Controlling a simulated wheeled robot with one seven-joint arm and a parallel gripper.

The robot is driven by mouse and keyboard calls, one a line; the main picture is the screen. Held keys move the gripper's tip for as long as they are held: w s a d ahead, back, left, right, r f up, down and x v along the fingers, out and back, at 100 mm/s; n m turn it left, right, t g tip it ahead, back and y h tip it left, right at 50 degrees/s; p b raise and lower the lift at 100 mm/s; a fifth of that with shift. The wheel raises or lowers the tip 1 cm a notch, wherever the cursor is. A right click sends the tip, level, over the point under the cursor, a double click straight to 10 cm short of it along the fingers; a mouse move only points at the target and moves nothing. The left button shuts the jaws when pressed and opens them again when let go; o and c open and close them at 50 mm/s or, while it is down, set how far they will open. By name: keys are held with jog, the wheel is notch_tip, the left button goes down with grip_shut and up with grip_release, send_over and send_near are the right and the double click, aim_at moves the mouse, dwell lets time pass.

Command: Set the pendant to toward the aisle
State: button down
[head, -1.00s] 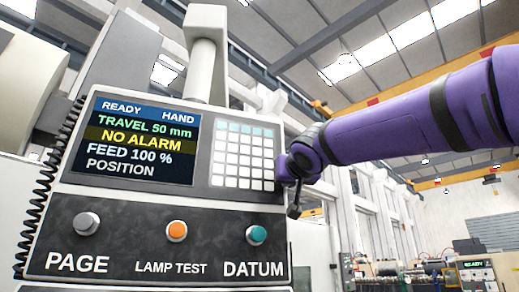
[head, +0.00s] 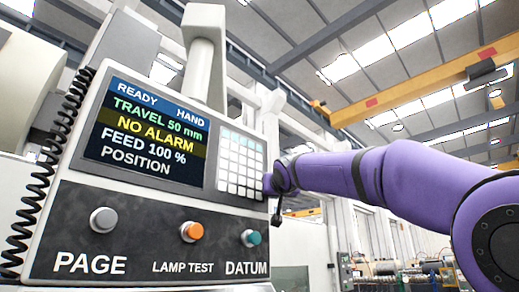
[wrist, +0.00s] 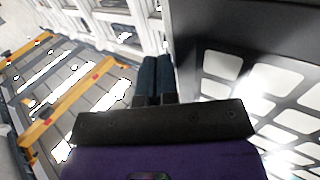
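The pendant (head: 140,205) is a pale box with a dark screen, a keypad and a lower row of buttons. It hangs from a white post in the head view. Its face is turned somewhat to the right, with the right side farther away. My gripper (head: 268,184) is at the pendant's right edge, beside the keypad. In the wrist view its two dark fingers (wrist: 156,72) lie side by side with nothing between them. The pendant's dark keypad panel (wrist: 190,65) is just right of them. I cannot tell whether they touch it.
A coiled black cable (head: 40,185) hangs along the pendant's left side. Pale machinery (head: 25,90) stands behind at the left. A yellow crane beam (head: 420,85) crosses high overhead. Distant equipment (head: 440,272) stands on the right, with open space before it.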

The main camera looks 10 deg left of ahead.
jog(key=shift+w+a, duration=0.2)
jog(key=shift+w, duration=0.2)
jog(key=shift+r, duration=0.15)
jog(key=shift+d, duration=0.1)
